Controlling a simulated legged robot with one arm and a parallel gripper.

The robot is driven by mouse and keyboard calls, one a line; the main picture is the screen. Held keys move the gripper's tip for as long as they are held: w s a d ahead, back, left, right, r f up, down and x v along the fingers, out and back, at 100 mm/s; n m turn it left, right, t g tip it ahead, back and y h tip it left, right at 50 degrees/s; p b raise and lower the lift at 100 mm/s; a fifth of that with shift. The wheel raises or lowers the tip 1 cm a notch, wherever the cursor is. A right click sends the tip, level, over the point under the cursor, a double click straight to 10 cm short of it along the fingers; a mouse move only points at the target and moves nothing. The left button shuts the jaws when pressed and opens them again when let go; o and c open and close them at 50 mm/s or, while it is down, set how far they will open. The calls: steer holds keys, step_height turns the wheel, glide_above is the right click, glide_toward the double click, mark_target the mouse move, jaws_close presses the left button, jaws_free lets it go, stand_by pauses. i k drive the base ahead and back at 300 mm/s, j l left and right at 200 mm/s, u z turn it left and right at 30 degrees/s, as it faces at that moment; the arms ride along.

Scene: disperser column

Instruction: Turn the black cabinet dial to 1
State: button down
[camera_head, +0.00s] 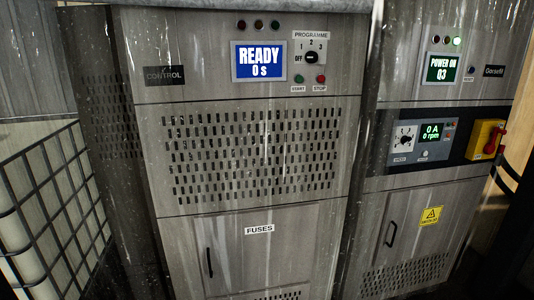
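The black dial (311,58) sits on a small white plate marked PROGRAMME, with OFF at its left and 1, 2 and 3 around its top. It is at the upper right of the grey metal control cabinet (250,203). The dial is too small to tell for sure where its pointer is set. Beside it a blue display (259,61) reads READY 0 s. Below the dial are a green START button (298,79) and a red STOP button (321,79). My gripper is not in view.
A caged white container (50,205) stands at left. Nothing blocks the view of the dial.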

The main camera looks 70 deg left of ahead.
mark_target(312, 57)
steer(key=i+j+u, duration=0.15)
steer(key=u, duration=1.2)
steer(key=k+u, duration=0.1)
steer(key=u, duration=0.6)
steer(key=k+j+u, duration=0.1)
steer(key=u, duration=0.25)
